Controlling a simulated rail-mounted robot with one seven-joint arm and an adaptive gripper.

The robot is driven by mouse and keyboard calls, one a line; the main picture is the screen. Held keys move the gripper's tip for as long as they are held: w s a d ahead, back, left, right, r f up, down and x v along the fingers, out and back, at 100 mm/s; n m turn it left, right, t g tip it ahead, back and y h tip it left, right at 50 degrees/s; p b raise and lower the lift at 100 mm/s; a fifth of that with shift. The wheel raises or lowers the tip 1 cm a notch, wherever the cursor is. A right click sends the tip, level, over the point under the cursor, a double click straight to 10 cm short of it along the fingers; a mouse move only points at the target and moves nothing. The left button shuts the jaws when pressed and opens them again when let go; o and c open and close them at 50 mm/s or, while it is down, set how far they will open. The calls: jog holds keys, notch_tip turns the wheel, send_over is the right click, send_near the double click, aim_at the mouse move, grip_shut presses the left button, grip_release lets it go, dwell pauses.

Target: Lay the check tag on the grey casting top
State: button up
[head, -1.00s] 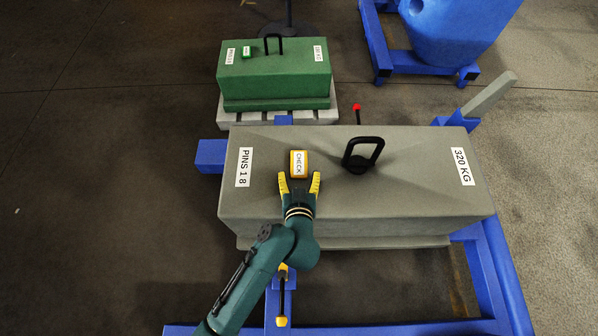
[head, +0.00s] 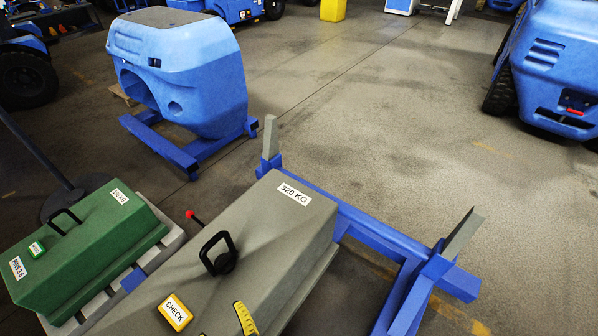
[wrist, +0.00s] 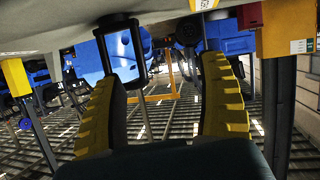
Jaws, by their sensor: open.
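The check tag (head: 175,312), a small yellow block with a white CHECK label, lies on the top of the grey casting (head: 262,240), left of its black lifting eye (head: 218,256). A yellow piece with a white label (wrist: 203,4), likely the tag, is cut off at the top edge, beyond the fingertips.
A green casting (head: 85,235) with its own lifting eye and a small green tag stands to the left. A blue frame (head: 385,240) with grey-tipped posts surrounds the grey casting's far end. A blue machine body (head: 190,75) stands behind. Open floor lies to the right.

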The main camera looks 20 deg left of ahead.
jog(key=w+d+r+m+t+h, duration=0.25)
jog(key=w+d+r+t, duration=0.35)
jog(key=r, duration=0.6)
jog(key=w+d+r+m+t+h, duration=0.2)
jog(key=w+d+r+m+t, duration=0.1)
jog(key=w+d+r, duration=0.65)
jog(key=s+d+r+m+t+h, duration=0.3)
jog(key=d+r, duration=0.3)
jog(key=r, duration=0.4)
jog(key=s+d+r+m+t+h, duration=0.2)
jog(key=d+r+m+h, duration=0.3)
jog(key=r, duration=0.6)
jog(key=shift+s+d+r+t, duration=0.15)
jog(key=shift+s+d+t, duration=0.25)
jog(key=shift+d+t, duration=0.3)
jog(key=shift+a, duration=0.1)
notch_tip(320, 180, up, 53)
jog(key=p, duration=5.3)
jog(key=shift+r, duration=0.1)
